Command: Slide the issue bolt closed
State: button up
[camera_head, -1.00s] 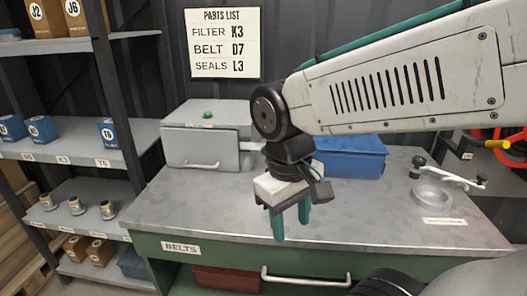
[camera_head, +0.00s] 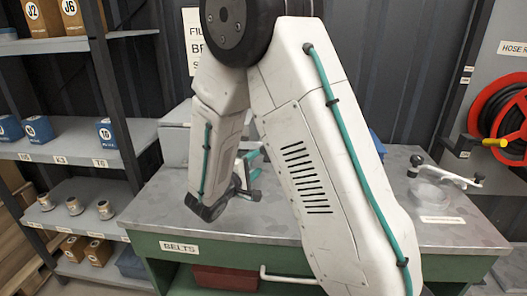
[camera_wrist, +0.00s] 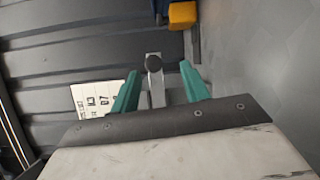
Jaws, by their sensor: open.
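In the head view, my gripper (camera_head: 255,164) is above the bench at the right end of the grey metal box (camera_head: 174,142). Its teal fingers point right, and my arm hides most of the box. In the wrist view, my gripper (camera_wrist: 158,72) is open, with its two teal fingers apart. A dark round knob on a pale metal piece (camera_wrist: 154,64) shows between the fingertips. It looks like the bolt's knob, but I cannot tell for sure, nor whether a finger touches it. The bolt itself is hidden in the head view.
The bench top (camera_head: 150,210) has free room at its front left. A small lever with a clear dish (camera_head: 430,190) stands at the right. A red hose reel (camera_head: 505,110) hangs at the far right. Shelves (camera_head: 70,140) stand left. The wrist view shows a yellow block (camera_wrist: 182,14).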

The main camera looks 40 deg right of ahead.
aim_at(263, 151)
jog(key=shift+m+t, duration=0.5)
jog(key=x, duration=0.5)
jog(key=r+x, duration=0.1)
jog(key=x, duration=0.2)
jog(key=shift+w+a, duration=0.25)
jog(key=shift+w, duration=0.15)
